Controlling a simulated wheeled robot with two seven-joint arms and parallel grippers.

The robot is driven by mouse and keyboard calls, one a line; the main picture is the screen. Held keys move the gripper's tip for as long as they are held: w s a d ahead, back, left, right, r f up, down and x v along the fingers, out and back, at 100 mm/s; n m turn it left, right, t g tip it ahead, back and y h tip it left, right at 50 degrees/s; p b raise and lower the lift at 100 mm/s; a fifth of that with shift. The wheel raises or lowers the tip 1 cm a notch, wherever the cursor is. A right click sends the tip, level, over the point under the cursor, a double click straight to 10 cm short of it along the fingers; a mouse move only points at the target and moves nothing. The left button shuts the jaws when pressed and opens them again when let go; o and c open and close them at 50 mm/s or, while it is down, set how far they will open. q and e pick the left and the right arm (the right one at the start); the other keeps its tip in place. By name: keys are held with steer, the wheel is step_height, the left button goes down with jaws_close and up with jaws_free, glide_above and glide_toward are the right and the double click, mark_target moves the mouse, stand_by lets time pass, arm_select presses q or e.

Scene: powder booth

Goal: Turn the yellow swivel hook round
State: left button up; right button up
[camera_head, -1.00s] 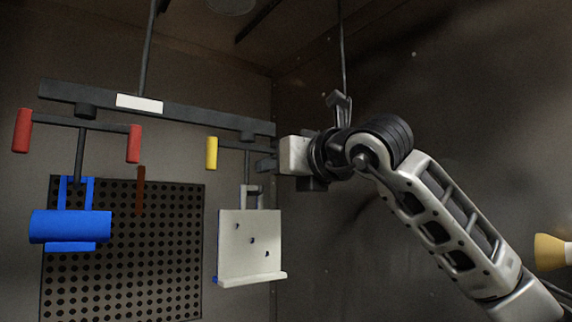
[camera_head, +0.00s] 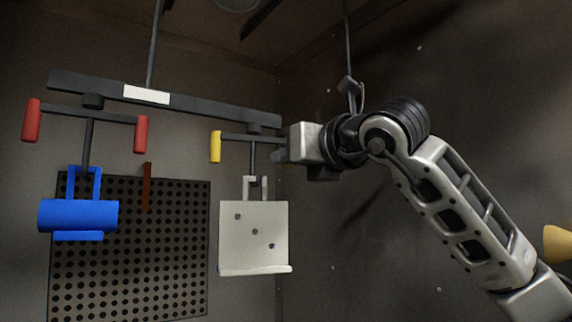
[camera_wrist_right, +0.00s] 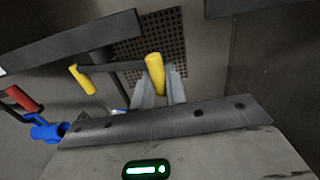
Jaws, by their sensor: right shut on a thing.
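The yellow swivel hook (camera_head: 215,147) hangs under the right end of the dark overhead bar. Its crossbar has a yellow grip at each end. A pale panel with several dark holes (camera_head: 254,257) hangs below it, facing roughly towards me. My right gripper (camera_head: 281,156) is at the crossbar's right end; its jaws hide that grip in the head view. In the right wrist view my right gripper (camera_wrist_right: 161,88) is shut on the near yellow grip (camera_wrist_right: 155,70), and the far yellow grip (camera_wrist_right: 82,80) is free at the left. My left gripper is not in view.
The dark overhead bar (camera_head: 205,109) carries a second swivel with red grips (camera_head: 141,133) and a hanging blue part (camera_head: 78,216) at the left. A perforated panel (camera_head: 180,250) stands behind. A yellow-beige cone (camera_head: 558,244) is at the right edge.

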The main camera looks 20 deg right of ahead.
steer(key=shift+s+a+b, duration=0.25)
steer(key=shift+s+b, duration=0.35)
steer(key=shift+s, duration=0.55)
steer(key=shift+s+a+b, duration=0.3)
steer(key=shift+s+a, duration=0.15)
steer(key=shift+a, duration=0.95)
steer(key=shift+s+a+b, duration=0.3)
steer(key=shift+s+a, duration=0.15)
steer(key=shift+a, duration=0.95)
steer(key=shift+s+a+b, duration=0.3)
steer(key=shift+s+a, duration=0.15)
steer(key=shift+a, duration=0.95)
steer(key=shift+w+a, duration=0.7)
steer(key=shift+a, duration=0.1)
steer(key=shift+p+x, duration=0.55)
steer(key=shift+x, duration=0.4)
steer(key=o, duration=0.7)
steer(key=shift+s+a, duration=0.1)
steer(key=shift+s, duration=0.1)
steer(key=shift+s+f+b, duration=0.1)
steer(key=shift+s+b, duration=0.15)
steer(key=shift+b, duration=0.2)
steer(key=b, duration=0.4)
glide_toward(216, 153)
